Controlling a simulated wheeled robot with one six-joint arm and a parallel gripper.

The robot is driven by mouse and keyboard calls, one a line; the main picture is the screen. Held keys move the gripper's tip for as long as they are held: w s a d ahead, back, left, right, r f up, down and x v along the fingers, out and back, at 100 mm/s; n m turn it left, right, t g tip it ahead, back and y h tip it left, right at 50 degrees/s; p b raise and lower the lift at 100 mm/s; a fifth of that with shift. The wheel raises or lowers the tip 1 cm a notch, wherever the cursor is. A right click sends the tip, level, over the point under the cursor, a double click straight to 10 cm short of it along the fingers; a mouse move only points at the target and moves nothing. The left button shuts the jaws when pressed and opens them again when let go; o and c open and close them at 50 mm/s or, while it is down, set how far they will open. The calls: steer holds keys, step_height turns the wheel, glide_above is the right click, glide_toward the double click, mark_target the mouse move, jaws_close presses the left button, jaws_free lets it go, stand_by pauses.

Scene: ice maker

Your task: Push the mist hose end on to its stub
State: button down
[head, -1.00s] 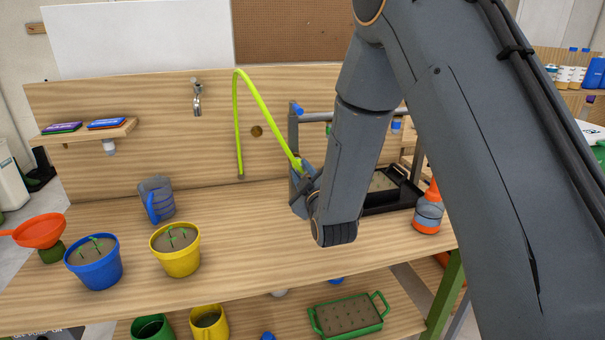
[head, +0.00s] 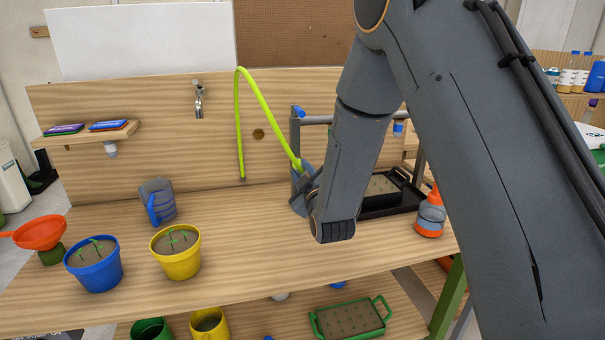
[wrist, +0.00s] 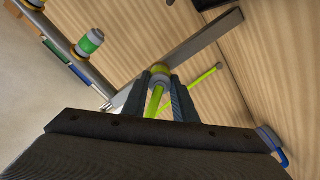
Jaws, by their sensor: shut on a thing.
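The yellow-green mist hose (head: 263,100) rises from the bench's back board, arches over and drops to my gripper (head: 302,188) in the head view. In the wrist view my gripper (wrist: 161,82) is shut on the hose near its end, with the hose (wrist: 154,101) running between the two fingers. The hose end (wrist: 159,70) shows as a pale, yellow-rimmed collar just past the fingertips. A grey bar (wrist: 205,40) of the mist frame passes close behind it. I cannot pick out the stub, or tell whether the hose end touches it.
The grey frame (head: 320,116) stands over a black tray (head: 400,198) behind my arm. A spray bottle (head: 430,217) stands right. A jug (head: 158,202), blue pot (head: 94,265) and yellow pot (head: 177,252) stand left. The bench (head: 240,226) between them and my gripper is clear.

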steer(key=c, duration=1.4)
jaws_free()
steer(key=shift+w, duration=0.1)
steer(key=shift+o, duration=0.2)
steer(key=b+v, duration=0.1)
steer(key=v, duration=0.7)
steer(key=shift+w, duration=0.1)
